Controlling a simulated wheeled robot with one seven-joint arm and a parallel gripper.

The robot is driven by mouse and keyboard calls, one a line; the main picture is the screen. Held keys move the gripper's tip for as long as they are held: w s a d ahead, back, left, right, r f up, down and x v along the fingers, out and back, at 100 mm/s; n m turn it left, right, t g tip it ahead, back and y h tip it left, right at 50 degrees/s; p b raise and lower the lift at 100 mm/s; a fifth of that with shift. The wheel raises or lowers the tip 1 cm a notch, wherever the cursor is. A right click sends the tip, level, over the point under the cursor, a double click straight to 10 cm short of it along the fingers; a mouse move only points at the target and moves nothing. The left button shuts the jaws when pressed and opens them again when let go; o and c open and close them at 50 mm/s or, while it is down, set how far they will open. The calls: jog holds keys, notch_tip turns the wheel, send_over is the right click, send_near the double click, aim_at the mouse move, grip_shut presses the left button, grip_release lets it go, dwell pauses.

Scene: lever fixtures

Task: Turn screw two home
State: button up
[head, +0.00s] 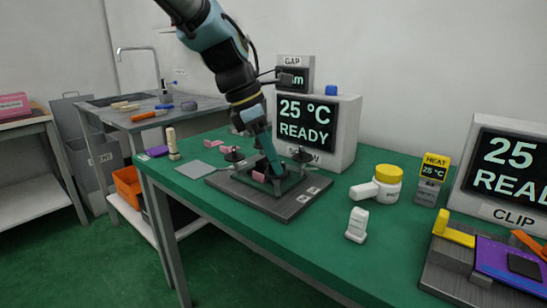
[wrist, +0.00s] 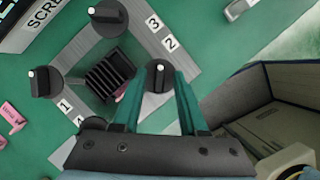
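The grey screw plate (head: 290,205) lies on the green bench and bears several black knob-like screws and a black finned block (wrist: 108,76). In the wrist view, the screw nearest the printed 2 (wrist: 171,43) is a round black knob with a white pointer (wrist: 158,78). It shows between the fingertips of my gripper (wrist: 159,72), which point down over the plate. The fingers stand apart, one on either side of the knob; I see no clear contact. In the head view my gripper (head: 274,170) hides part of the plate's middle.
Other screws (wrist: 44,82) and (wrist: 107,18) stand at other corners of the plate. A monitor reading READY (head: 306,120) stands behind it. A yellow-lidded jar (head: 389,184) and a white block (head: 357,225) are to the right. An open box (wrist: 262,100) shows right in the wrist view.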

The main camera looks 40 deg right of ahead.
grip_shut()
jog(key=shift+r+p, duration=0.1)
jog(key=shift+p, duration=0.3)
